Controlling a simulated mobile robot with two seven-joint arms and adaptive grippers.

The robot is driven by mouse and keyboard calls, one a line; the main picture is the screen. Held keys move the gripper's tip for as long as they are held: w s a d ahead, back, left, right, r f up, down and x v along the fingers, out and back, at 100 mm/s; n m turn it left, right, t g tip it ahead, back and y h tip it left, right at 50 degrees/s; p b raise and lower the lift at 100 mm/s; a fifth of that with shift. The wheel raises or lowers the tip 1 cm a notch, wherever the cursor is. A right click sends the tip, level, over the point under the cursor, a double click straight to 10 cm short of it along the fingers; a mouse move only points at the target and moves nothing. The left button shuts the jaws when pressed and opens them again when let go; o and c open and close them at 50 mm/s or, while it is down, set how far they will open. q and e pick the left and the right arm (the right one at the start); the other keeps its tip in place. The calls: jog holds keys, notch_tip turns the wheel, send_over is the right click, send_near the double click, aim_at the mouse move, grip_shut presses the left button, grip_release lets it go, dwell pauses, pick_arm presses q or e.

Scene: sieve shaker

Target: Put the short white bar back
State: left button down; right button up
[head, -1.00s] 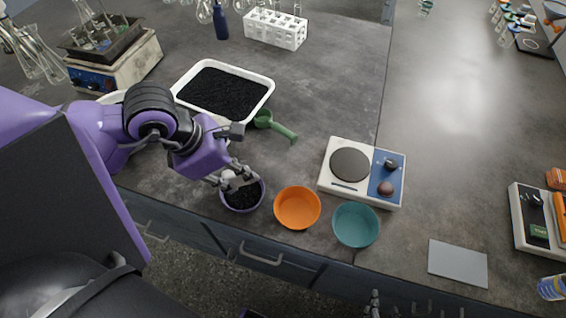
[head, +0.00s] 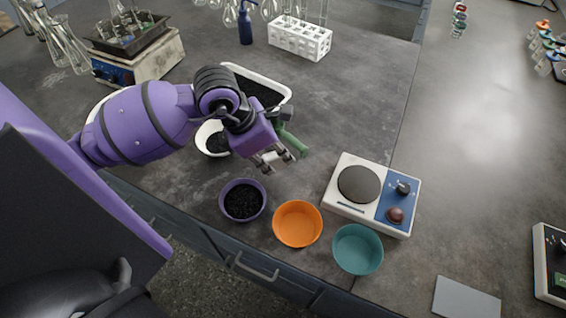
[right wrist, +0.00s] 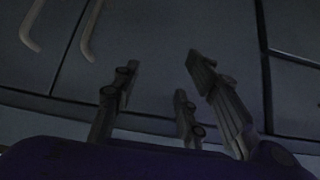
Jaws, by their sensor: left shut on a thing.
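My left gripper (head: 273,163) is shut on a small white piece, the short white bar (head: 269,157), mostly covered by the fingers. It is above the bench, behind the bowls and left of the hot plate. A purple bowl (head: 223,205) with black grains stands at the front edge, with an orange bowl (head: 298,224) and a teal bowl (head: 358,250) to its right. My right gripper (right wrist: 160,80) is open and empty in the right wrist view, before dark cabinet fronts.
Behind my left arm are a white tray (head: 286,93) of black grains, a white bowl (head: 203,134), a green scoop (head: 293,143) and a shaker (head: 138,68). A white rack (head: 300,38) stands at the back.

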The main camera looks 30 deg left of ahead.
pick_arm(q)
jog(key=w+f, duration=0.1)
jog(key=f, duration=0.1)
jog(key=w+f, duration=0.2)
jog(key=shift+w+f, duration=0.15)
jog(key=shift+f, duration=1.65)
pick_arm(e)
jog(key=shift+s+f, duration=0.25)
jog(key=shift+s, duration=0.05)
pick_arm(q)
jog(key=shift+f, duration=0.2)
jog(key=c, duration=1.6)
grip_release()
pick_arm(e)
jog(key=shift+f, duration=0.1)
pick_arm(q)
jog(key=shift+o, duration=0.2)
pick_arm(e)
jog(key=shift+a, duration=0.1)
pick_arm(q)
jog(key=shift+r, duration=0.1)
pick_arm(e)
jog(key=shift+w, duration=0.1)
